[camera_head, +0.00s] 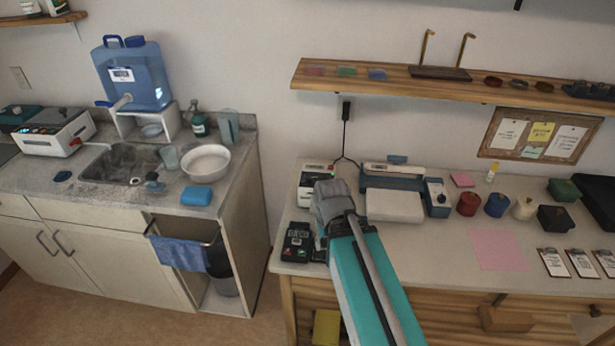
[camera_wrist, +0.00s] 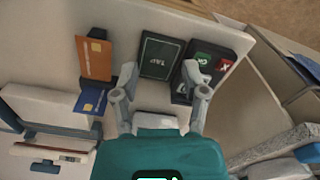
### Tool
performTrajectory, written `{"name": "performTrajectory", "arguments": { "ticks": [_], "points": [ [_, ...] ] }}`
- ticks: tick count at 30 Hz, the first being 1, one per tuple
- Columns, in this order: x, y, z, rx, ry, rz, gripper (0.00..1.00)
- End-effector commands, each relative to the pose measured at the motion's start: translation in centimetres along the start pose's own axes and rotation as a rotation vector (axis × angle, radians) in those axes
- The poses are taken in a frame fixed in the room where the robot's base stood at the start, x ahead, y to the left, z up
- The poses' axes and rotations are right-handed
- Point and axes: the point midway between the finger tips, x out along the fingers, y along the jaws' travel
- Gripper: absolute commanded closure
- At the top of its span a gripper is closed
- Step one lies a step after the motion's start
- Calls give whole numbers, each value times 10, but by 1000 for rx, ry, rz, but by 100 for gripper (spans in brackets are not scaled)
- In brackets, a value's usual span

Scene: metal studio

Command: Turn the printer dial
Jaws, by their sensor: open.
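The printer (camera_head: 394,204) is a white and blue machine on the right-hand counter in the head view. A unit with a small round dial (camera_head: 437,188) stands at its right side. Part of what looks like the printer (camera_wrist: 45,105) shows at the left of the wrist view; the dial does not show there. My gripper (camera_wrist: 159,72) is open with nothing between its fingers. It is over the counter left of the printer, away from the dial, above a black card terminal (camera_wrist: 162,56). In the head view my wrist hides the fingertips.
The terminal (camera_head: 297,242) sits near the counter's left edge. An orange card (camera_wrist: 95,58) and a blue card (camera_wrist: 91,98) are beside my left finger. Red, blue and cream jars (camera_head: 468,203) stand right of the dial. A wooden shelf (camera_head: 400,84) hangs above.

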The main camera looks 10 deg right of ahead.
Motion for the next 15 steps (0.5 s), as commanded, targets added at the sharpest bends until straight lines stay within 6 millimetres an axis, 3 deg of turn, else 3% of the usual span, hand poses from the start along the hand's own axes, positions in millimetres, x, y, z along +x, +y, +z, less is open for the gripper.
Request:
{"name": "performTrajectory", "arguments": {
  "ticks": [2, 8, 15],
  "points": [
    [0, 0, 0, 1, 0, 0, 28],
    [-6, 0, -10, 51, 0, 0, 28],
    [-24, 6, -48, 268, 0, 0, 28]
  ]
}}
